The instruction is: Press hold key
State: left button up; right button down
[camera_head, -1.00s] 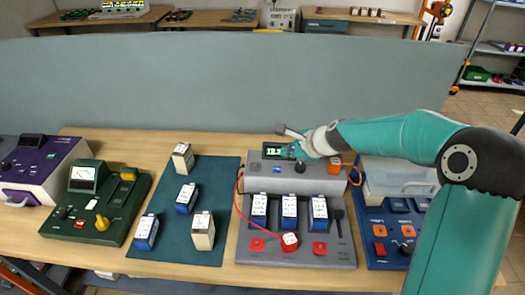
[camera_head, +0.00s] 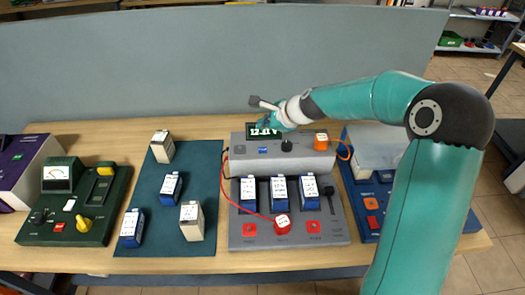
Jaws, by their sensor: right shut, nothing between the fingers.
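The grey tester (camera_head: 305,161) stands at the table's middle right, with a lit green display (camera_head: 258,133) on its upper box. A small blue key (camera_head: 264,150) sits below the display, left of a black knob (camera_head: 287,146). I cannot read a label on the key. My right gripper (camera_head: 266,124) is shut and empty. It appears above the key, in front of part of the display, and looks apart from the key. Its fingertips are small and hard to make out. My left gripper is not in view.
Three blue cells (camera_head: 279,190) stand in the tester's lower part, with a red cable running to a red plug (camera_head: 282,224). An orange block (camera_head: 320,141) is at the box's right. A teal mat (camera_head: 190,185) with cells and a green meter unit (camera_head: 80,205) lie left. A grey partition (camera_head: 150,75) stands behind.

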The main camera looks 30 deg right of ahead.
aim_at(264, 151)
notch_tip(264, 151, down, 7)
jog(key=b, duration=0.6)
jog(key=shift+f, duration=0.15)
dwell(0.9)
jog(key=shift+f+b, duration=0.1)
jog(key=shift+b, duration=0.2)
jog(key=shift+f, duration=0.3)
jog(key=shift+f+b, duration=0.4)
jog(key=shift+b, duration=0.2)
dwell(0.5)
jog(key=shift+r+p, duration=0.8)
jog(key=shift+p, duration=0.05)
jog(key=shift+r, duration=0.1)
